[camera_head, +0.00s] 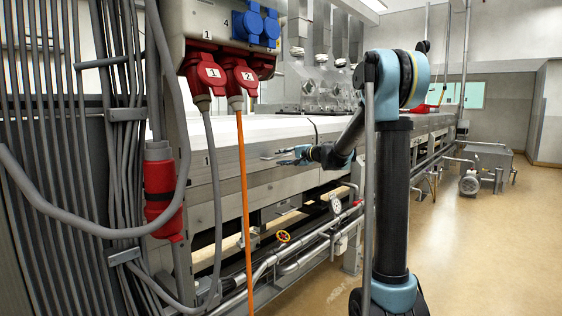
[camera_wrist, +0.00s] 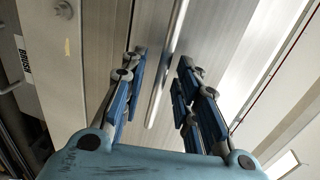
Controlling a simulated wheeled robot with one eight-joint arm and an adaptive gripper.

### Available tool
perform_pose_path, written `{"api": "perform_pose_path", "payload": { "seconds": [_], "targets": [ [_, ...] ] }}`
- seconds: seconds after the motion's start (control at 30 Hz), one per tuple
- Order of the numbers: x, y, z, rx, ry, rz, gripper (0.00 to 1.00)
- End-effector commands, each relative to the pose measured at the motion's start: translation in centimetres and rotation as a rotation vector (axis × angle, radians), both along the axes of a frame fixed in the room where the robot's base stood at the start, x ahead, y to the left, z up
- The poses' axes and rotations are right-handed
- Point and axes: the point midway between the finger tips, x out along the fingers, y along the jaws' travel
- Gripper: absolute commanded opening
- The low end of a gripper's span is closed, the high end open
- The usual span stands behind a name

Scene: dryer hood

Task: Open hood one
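The dryer hood (camera_head: 285,129) is a long pale cover along the machine, left of my arm in the head view. My gripper (camera_head: 280,156) reaches to the machine's front side, just below the hood's edge. In the wrist view my gripper (camera_wrist: 162,62) is open, with its blue-padded fingers spread apart. A slim metal bar handle (camera_wrist: 166,70) runs lengthwise in the gap between the fingers, with no clear contact on either side. I cannot tell how deep the bar lies between the fingers. The hood looks closed.
A control box with red plugs (camera_head: 207,73), hanging cables and an orange cable (camera_head: 243,205) stand at the near left. The floor (camera_head: 480,245) at right is clear up to a pump (camera_head: 469,183).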

Motion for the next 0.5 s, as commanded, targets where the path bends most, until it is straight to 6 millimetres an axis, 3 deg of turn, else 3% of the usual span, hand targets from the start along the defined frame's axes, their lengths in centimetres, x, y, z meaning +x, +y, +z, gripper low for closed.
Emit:
{"api": "perform_pose_path", "payload": {
  "seconds": [0.2,0.5],
  "targets": [
    [0.98,1.25,-0.33,0.000,0.000,0.000,0.29],
    [1.08,1.39,-0.37,0.000,0.000,-0.001,0.29]
  ]
}}
